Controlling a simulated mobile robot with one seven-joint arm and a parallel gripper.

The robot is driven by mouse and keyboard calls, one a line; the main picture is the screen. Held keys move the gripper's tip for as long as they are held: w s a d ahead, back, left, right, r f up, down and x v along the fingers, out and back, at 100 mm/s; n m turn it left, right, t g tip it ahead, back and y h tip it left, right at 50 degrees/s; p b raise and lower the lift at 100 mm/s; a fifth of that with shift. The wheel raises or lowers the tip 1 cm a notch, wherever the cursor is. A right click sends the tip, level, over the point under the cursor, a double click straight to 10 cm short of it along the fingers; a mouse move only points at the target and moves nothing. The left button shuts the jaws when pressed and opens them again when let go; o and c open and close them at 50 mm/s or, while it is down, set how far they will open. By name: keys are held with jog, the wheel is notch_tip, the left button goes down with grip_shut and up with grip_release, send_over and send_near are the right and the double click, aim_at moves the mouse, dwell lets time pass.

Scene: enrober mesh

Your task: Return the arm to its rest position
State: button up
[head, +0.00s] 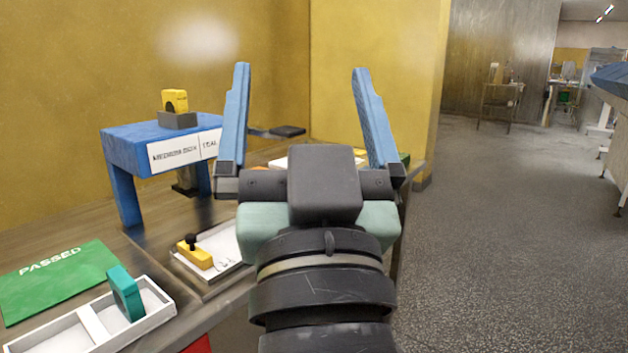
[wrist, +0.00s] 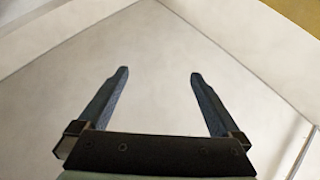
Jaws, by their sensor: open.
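My gripper (head: 302,100) is raised in front of the head camera, its two blue fingers spread wide and pointing up. Nothing is between the fingers. In the wrist view my gripper (wrist: 157,85) is also open and empty, with a pale, plain surface with seams beyond it. In the head view my arm rises from the bottom middle, over the right edge of the workbench (head: 222,308). It hides part of the bench behind it.
On the bench are a blue stand (head: 128,147) with a yellow piece (head: 174,100) on top, a yellow tool (head: 194,254), a green PASSED mat (head: 55,280), and a white tray (head: 72,336) holding a teal piece (head: 126,293). Yellow walls stand behind. Grey floor (head: 500,230) is open at right.

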jog(key=s+r+t+h, duration=0.2)
jog(key=s+r, duration=0.4)
notch_tip(320, 180, up, 25)
jog(key=p, duration=2.5)
jog(key=shift+w+d+f, duration=0.2)
jog(key=shift+d, duration=0.15)
